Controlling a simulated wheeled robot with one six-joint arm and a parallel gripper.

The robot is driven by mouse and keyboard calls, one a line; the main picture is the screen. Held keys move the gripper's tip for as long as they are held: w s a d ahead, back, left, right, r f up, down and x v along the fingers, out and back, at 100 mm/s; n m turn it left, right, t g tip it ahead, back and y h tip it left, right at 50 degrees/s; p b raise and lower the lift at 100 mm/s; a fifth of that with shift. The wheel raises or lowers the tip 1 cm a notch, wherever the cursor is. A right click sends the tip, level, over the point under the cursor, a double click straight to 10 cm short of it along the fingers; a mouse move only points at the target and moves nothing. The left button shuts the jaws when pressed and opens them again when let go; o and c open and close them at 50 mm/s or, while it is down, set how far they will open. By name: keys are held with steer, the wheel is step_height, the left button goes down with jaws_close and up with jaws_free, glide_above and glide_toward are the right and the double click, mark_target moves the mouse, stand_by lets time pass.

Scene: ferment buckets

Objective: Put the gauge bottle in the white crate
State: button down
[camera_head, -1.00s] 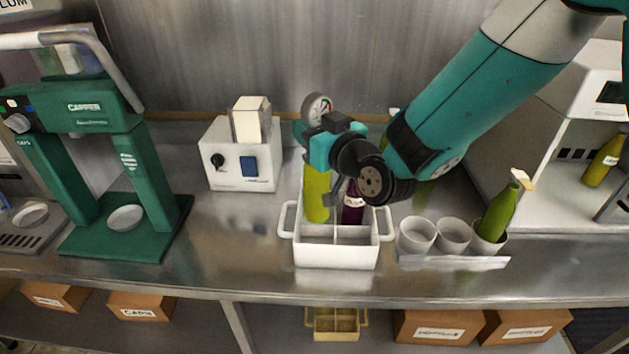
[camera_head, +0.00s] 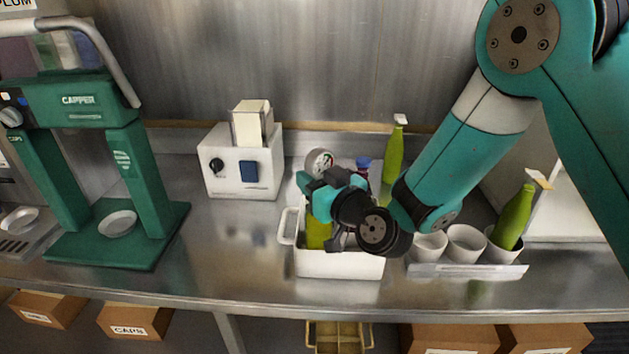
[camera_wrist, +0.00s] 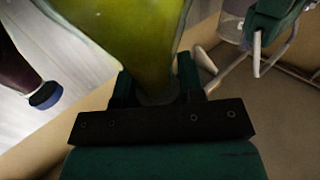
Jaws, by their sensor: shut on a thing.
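My gripper (camera_head: 320,192) is shut on the gauge bottle (camera_head: 318,236), a yellow-green bottle with a round dial gauge (camera_head: 319,161) on top. The bottle is upright in the left part of the white crate (camera_head: 340,266), its lower end hidden behind the crate's front wall. I cannot tell whether it touches the crate floor. In the wrist view the bottle (camera_wrist: 125,35) stands between the fingers of my gripper (camera_wrist: 157,88). My arm covers the crate's right part.
A dark plum-coloured bottle with a blue cap (camera_head: 363,163) shows behind my arm; its base is hidden. A green bottle (camera_head: 394,155) stands farther back. White cups (camera_head: 466,243) to the right hold a leaning green bottle (camera_head: 514,217). A white box machine (camera_head: 240,165) and green capper (camera_head: 95,120) stand left.

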steer(key=shift+f, duration=0.1)
steer(key=c, duration=0.7)
jaws_free()
steer(key=shift+r, duration=0.25)
steer(key=shift+b+v, duration=6)
steer(key=shift+b, duration=0.4)
steer(key=shift+f, duration=0.1)
